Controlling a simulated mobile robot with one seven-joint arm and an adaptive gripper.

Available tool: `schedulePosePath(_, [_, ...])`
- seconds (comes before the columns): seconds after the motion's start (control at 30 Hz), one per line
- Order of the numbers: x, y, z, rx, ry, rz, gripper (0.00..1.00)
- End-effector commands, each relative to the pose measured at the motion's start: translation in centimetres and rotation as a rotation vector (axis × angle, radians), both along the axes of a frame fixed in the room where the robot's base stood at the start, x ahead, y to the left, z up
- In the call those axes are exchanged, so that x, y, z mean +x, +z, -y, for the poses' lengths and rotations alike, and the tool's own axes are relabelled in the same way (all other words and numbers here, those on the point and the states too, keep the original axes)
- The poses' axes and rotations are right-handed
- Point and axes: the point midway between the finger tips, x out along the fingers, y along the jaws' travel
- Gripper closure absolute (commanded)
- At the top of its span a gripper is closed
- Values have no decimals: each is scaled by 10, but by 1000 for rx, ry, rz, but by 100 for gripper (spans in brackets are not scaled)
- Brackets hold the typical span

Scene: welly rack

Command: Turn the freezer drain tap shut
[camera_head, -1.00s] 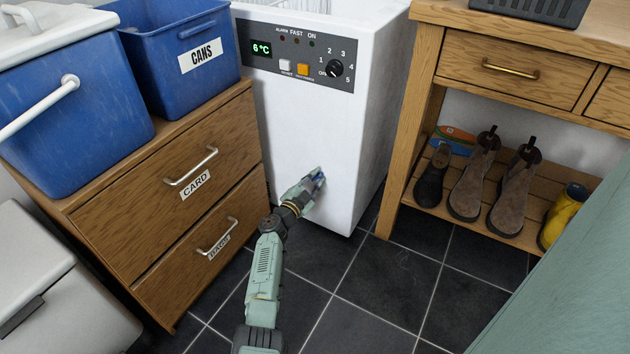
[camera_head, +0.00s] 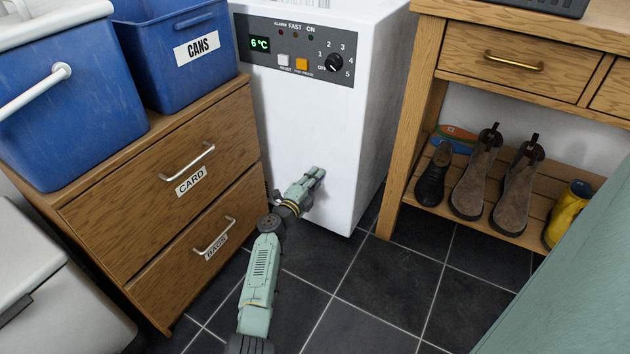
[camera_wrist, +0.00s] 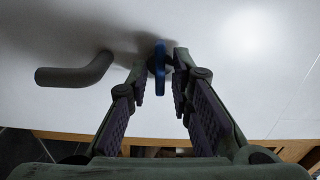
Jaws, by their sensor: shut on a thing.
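The white freezer (camera_head: 300,120) stands at the back, with a lit panel reading 6°C. In the wrist view its drain tap has a blue handle (camera_wrist: 160,62), seen as a thin upright bar, and a bent grey spout (camera_wrist: 75,75) to the left. My gripper (camera_wrist: 163,75) is shut on the blue handle, one finger on each side. In the head view my gripper (camera_head: 319,173) is at the lower front of the freezer and hides the handle.
A wooden drawer unit (camera_head: 165,215) with blue bins (camera_head: 180,75) on top stands close on the left. A wooden bench (camera_head: 425,60) with boots (camera_head: 472,180) on its shelf stands on the right. Dark floor tiles (camera_head: 375,285) between them are clear.

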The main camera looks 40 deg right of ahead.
Motion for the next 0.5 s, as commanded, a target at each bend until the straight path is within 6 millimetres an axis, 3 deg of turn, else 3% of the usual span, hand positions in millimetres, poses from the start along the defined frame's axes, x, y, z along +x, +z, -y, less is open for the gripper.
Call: schedulePosePath(0.5, [1,-1,-1,28,2,68,100])
